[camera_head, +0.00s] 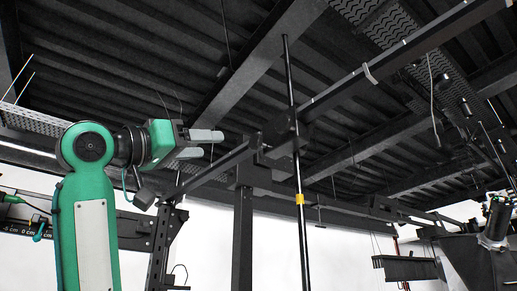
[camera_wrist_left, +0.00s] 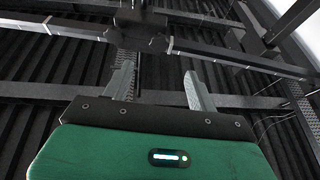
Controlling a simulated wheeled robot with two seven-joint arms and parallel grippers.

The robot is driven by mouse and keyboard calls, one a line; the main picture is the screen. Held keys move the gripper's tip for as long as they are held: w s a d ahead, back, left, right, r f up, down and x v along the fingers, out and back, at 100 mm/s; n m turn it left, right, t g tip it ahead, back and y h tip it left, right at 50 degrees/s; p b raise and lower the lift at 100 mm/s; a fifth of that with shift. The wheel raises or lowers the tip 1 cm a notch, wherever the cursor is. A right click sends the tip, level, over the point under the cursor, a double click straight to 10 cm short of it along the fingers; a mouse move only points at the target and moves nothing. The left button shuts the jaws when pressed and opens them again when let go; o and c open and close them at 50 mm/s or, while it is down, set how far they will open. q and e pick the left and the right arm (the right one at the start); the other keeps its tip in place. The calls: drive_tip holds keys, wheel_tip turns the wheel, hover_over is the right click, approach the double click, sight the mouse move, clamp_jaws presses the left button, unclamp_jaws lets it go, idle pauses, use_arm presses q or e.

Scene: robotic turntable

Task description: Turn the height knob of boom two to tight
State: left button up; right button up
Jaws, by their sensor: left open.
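A dark clamp block (camera_head: 280,136) joins the long slanted boom (camera_head: 340,91) to a thin upright pole (camera_head: 302,240) with a yellow band (camera_head: 299,198). A small dark stub (camera_head: 257,139) on the clamp's left side may be the height knob; its setting cannot be read. My left gripper (camera_head: 213,144) is open and empty, left of the clamp and apart from it, fingers pointing toward it. In the left wrist view, the gripper (camera_wrist_left: 158,78) has its fingers spread, with the boom (camera_wrist_left: 235,56) and a dark block (camera_wrist_left: 140,26) beyond them. My right gripper does not show.
A dark post (camera_head: 243,235) stands below the clamp. Another dark frame (camera_head: 160,245) stands behind my left arm. A dark machine (camera_head: 485,262) is at the lower right. Beams and a corrugated ceiling (camera_head: 130,60) are overhead. Open air lies between my fingers and the clamp.

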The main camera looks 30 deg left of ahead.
sight(253, 142)
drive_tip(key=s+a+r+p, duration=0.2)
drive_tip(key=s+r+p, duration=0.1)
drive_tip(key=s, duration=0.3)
use_arm(q)
drive_tip(key=p+x, duration=0.1)
drive_tip(key=x, duration=0.7)
drive_tip(key=shift+w+r, duration=0.15)
drive_tip(key=shift+r, duration=0.15)
drive_tip(key=shift+p+x, duration=0.95)
drive_tip(key=shift+x, duration=0.3)
drive_tip(key=shift+w+r, duration=0.15)
drive_tip(key=shift+w+d+r+p, duration=0.1)
drive_tip(key=shift+w+p, duration=0.1)
drive_tip(key=shift+p, duration=0.15)
drive_tip(key=shift+w, duration=0.15)
drive_tip(key=shift+w+d, duration=0.15)
drive_tip(key=shift+w, duration=0.1)
drive_tip(key=shift+s, duration=0.15)
drive_tip(key=c, duration=0.9)
drive_tip(key=shift+c, duration=0.3)
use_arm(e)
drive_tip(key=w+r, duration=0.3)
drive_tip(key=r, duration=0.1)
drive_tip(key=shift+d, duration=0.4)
